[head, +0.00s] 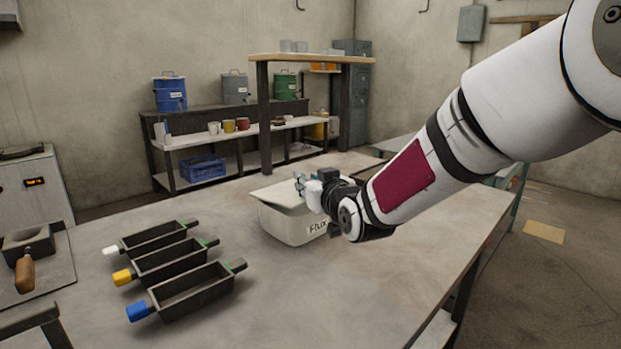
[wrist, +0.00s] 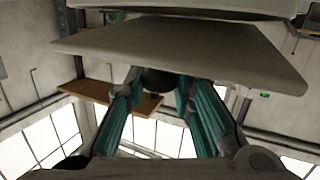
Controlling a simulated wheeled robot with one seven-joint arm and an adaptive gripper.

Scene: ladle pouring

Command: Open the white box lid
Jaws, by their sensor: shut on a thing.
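The white box (head: 288,227), marked "Flux", stands on the grey table near its far side. Its pale lid (head: 278,194) is at the top of the box, and the lid's flat face also shows across the upper wrist view (wrist: 215,50). My gripper (head: 300,183) is at the lid, at the box's right side. In the wrist view its teal fingers (wrist: 158,82) are shut on a dark round knob (wrist: 158,76) on the lid. The lid looks slightly tilted against the box; my gripper and arm hide part of its right side, so any gap there is unclear.
Several dark moulds with white, yellow and blue handle ends (head: 190,289) lie on the table left of the box. A tray with a wooden-handled tool (head: 25,272) is at the far left. The table front (head: 330,300) is clear.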

